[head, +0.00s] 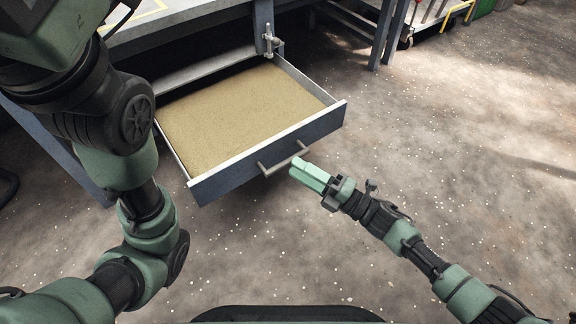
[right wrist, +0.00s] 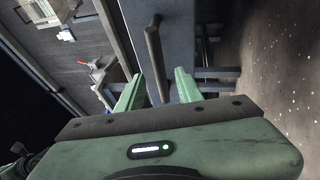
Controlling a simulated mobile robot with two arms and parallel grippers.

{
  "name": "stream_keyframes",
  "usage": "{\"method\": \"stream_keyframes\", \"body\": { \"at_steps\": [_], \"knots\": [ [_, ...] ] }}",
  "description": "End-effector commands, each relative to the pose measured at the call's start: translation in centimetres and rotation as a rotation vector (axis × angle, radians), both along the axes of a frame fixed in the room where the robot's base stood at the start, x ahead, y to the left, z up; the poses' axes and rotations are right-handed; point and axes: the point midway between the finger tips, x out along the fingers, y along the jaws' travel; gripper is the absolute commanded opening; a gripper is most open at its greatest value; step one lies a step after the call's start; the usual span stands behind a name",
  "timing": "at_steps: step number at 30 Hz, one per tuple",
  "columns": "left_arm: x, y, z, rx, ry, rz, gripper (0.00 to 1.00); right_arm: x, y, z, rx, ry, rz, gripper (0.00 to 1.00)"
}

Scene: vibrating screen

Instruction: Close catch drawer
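The catch drawer (head: 318,128) is pulled out from under a grey metal frame. It holds a flat layer of tan, sand-like material (head: 240,110). A bar handle (head: 283,160) is on its grey front panel. My right gripper (head: 300,170) is just in front of the handle's right end. In the right wrist view, its two fingers (right wrist: 158,78) are apart, with the handle (right wrist: 153,55) showing between and beyond them. Nothing is visibly held, and contact with the handle cannot be told. My left arm rises at the left, but its gripper is not clearly in the picture.
A metal latch or clamp (head: 269,41) is on the frame's post above the drawer. A frame leg (head: 386,35) stands behind to the right. The speckled concrete floor (head: 470,150) is clear at the right. My left arm is close to the drawer's left side in the picture.

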Motion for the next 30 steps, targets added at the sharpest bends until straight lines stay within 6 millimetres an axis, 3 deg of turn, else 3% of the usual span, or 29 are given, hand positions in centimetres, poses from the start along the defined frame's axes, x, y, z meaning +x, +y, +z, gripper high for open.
{"method": "stream_keyframes", "body": {
  "at_steps": [7,18,22,30],
  "knots": [
    [-1.2,-0.1,-0.5,0.002,-0.033,0.002,0.43,1.7,2.8,0.4,0.000,0.000,0.000,0.36],
    [-1.4,-0.1,-0.3,0.003,-0.039,0.002,0.43,2.0,3.4,0.6,-0.001,0.003,-0.001,0.36],
    [-1.5,-0.1,-0.3,0.003,-0.039,0.002,0.43,2.0,3.4,0.6,-0.001,0.003,-0.001,0.00],
    [-1.5,-0.1,-0.4,0.003,-0.039,0.002,0.43,2.0,3.3,0.6,-0.001,0.004,-0.002,0.00]
  ]
}}
